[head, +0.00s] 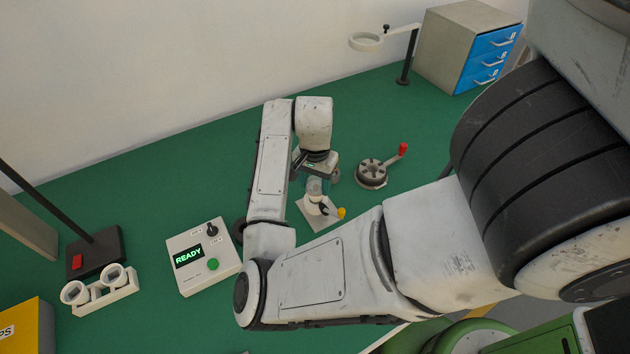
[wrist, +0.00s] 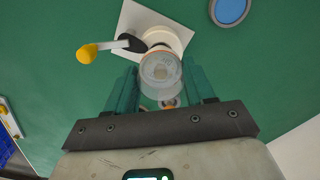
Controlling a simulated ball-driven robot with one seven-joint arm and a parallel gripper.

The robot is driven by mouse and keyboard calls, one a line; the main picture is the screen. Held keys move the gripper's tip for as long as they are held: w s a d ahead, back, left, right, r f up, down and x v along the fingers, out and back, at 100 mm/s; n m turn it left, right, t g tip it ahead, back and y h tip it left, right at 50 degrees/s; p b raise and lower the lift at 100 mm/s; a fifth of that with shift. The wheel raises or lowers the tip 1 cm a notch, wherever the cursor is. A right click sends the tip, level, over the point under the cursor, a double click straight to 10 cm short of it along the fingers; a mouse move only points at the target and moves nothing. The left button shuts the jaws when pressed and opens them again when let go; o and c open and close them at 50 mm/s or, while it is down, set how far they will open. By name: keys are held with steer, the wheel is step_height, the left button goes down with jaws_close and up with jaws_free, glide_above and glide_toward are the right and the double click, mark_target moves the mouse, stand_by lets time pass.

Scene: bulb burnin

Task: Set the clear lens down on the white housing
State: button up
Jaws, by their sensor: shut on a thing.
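My gripper (wrist: 163,88) is shut on the clear lens (wrist: 160,72), a see-through round piece between its two teal fingers. In the head view my gripper (head: 317,177) points down over the white housing (head: 312,208), which stands on a pale square plate (head: 303,213). In the wrist view the housing (wrist: 172,36) shows just beyond the lens and is partly covered by it. I cannot tell whether the lens touches the housing.
A round grey fixture with a red-knobbed crank (head: 371,174) stands to the right. A control box (head: 203,256) reading READY and a white double-ring holder (head: 105,291) are at left. A ring on a stand (head: 366,42) and blue drawers (head: 487,58) are at the back.

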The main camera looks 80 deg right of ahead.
mark_target(316, 182)
steer(key=o, duration=1.1)
step_height(316, 182, up, 11)
steer(key=shift+f+p, duration=0.1)
steer(key=shift+p, duration=0.4)
steer(key=shift+d, duration=0.1)
